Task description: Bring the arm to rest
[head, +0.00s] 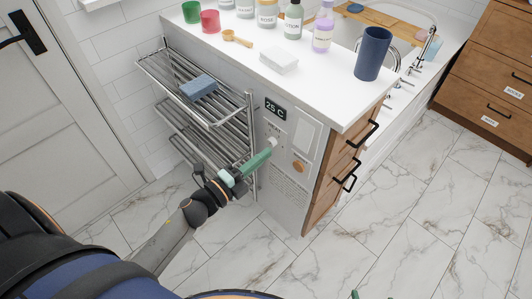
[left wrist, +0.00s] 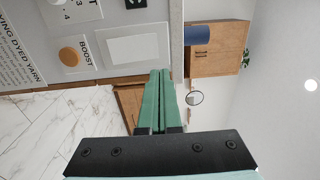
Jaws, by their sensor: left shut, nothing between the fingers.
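My left gripper (head: 262,157) reaches in from the left in the head view, its green fingers in front of the control panel (head: 290,185) on the cabinet's side. The fingertips look close to the panel's white knob (head: 273,142); I cannot tell if they touch it. In the left wrist view the two green fingers (left wrist: 158,98) lie together, shut and empty. Green slivers of what seems to be my right gripper (head: 355,294) show at the bottom edge of the head view; the rest is out of frame.
The panel has a "25 C" display (head: 275,109) and a round brown button (head: 299,167). A metal rack (head: 190,82) with a folded blue cloth (head: 198,87) stands left of the panel. The white counter (head: 240,55) holds bottles and a dark blue cup (head: 373,53). Marble floor (head: 420,210) is clear at right.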

